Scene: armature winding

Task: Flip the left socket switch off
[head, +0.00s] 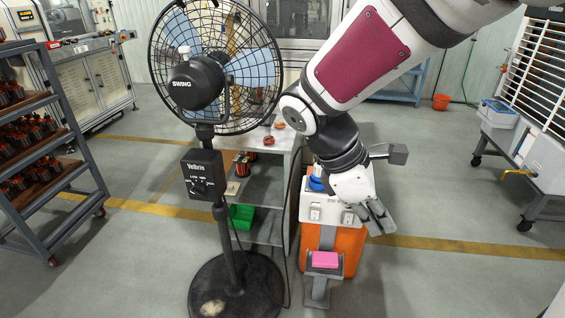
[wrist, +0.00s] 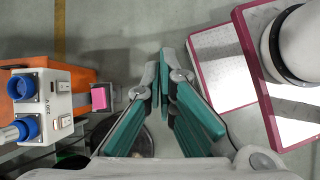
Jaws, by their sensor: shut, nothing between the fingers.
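The white socket box (head: 331,205) stands on an orange body in the head view, partly behind my arm. Its left switch (head: 315,214) shows on the front face, and the right switch (head: 348,217) is close to my gripper. In the wrist view the box (wrist: 50,75) is at the left with two blue sockets. There the left switch (wrist: 66,121) is the lower one and the right switch (wrist: 63,86) the upper. Whether the switches are on or off is too small to tell. My gripper (head: 380,222) is shut and empty, right of the box; its teal fingers (wrist: 165,80) point away from the box in the wrist view.
A black standing fan (head: 205,190) is left of the box, with its round base on the floor. A shelf unit (head: 262,190) with a green bin (head: 241,216) stands between them. A pink block (head: 325,259) sits low in front of the box. Floor to the right is clear.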

